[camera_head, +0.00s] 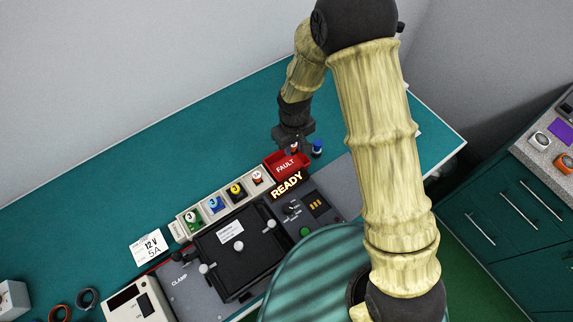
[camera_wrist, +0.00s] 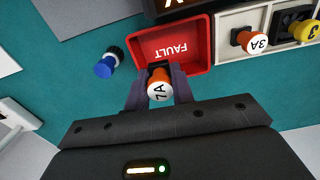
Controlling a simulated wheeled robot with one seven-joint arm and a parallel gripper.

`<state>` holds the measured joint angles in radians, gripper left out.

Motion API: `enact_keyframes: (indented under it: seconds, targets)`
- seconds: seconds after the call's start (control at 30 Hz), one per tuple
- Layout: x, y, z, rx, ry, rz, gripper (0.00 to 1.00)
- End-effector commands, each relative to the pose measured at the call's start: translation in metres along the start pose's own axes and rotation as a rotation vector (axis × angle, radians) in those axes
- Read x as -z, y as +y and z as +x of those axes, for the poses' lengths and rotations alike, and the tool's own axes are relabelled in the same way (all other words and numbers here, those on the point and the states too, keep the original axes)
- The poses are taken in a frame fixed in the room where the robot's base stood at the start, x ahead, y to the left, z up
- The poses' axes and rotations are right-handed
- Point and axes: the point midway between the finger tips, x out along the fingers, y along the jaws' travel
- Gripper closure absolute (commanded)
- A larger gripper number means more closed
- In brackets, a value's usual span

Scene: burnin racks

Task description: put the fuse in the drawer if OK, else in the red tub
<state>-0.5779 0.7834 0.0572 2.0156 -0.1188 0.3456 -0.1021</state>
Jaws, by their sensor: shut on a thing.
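My gripper (camera_wrist: 157,92) is shut on an orange fuse (camera_wrist: 158,79) with a white end marked 7A. In the wrist view the fuse is at the near edge of the red tub (camera_wrist: 198,45), which is marked FAULT. In the head view my gripper (camera_head: 294,146) is over the far side of the red tub (camera_head: 286,166); whether the fuse touches the tub is unclear. Closed green drawers (camera_head: 509,215) with bar handles are at the right; I cannot tell whether one is the task's drawer.
A lit READY display (camera_head: 287,185) is beside the tub, by a tester with a black clamp plate (camera_head: 238,248). A white rack (camera_head: 181,231) holds coloured fuses in a row. A card (camera_head: 151,247) reads 12 V, 5A.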

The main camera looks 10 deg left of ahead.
Motion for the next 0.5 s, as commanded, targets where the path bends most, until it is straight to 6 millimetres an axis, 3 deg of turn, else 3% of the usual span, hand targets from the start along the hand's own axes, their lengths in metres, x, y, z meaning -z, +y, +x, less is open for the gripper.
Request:
enact_keyframes:
  seconds: [0.5]
  targets:
    - [0.000, 0.000, 0.054, 0.000, -0.001, 0.000, 1.00]
